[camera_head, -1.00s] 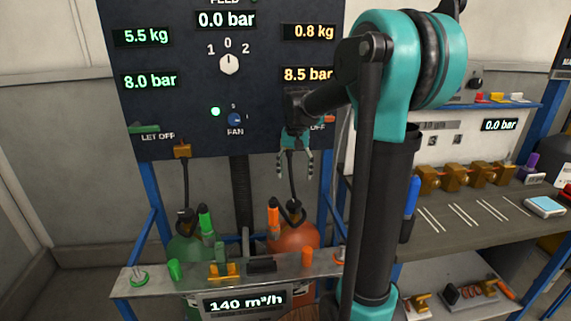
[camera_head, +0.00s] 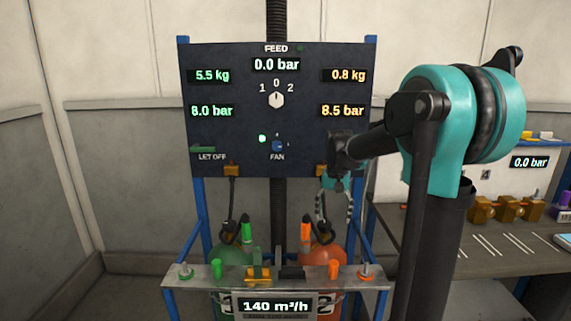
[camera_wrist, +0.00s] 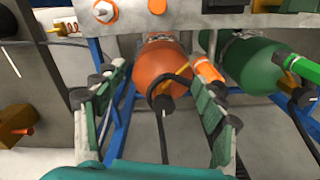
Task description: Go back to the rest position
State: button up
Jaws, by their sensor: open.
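My gripper (camera_head: 335,203) hangs open and empty in front of the lower right corner of the dark panel (camera_head: 230,140), above the orange cylinder (camera_head: 325,255). In the wrist view my gripper (camera_wrist: 158,120) shows its two teal and grey fingers spread apart. The orange cylinder (camera_wrist: 160,62) and its black hose show between and beyond them. I cannot tell from the pictures whether a finger touches the hose. My arm reaches in from the right and hides the panel's lower right corner.
A green cylinder (camera_wrist: 250,65) stands beside the orange one behind a metal shelf (camera_head: 215,277) with coloured handles. A workbench (camera_head: 490,240) with brass blocks (camera_head: 508,208) stands at the right. The floor at the left looks clear.

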jog(key=s+d+f+n+t, duration=0.1)
jog(key=s+f+t, duration=0.1)
jog(key=s+f, duration=0.5)
jog(key=s+d+f+n+t, duration=0.2)
jog(key=s+f, duration=0.5)
jog(key=s, duration=0.9)
jog(key=shift+d+f, duration=0.2)
jog(key=shift+f, duration=0.15)
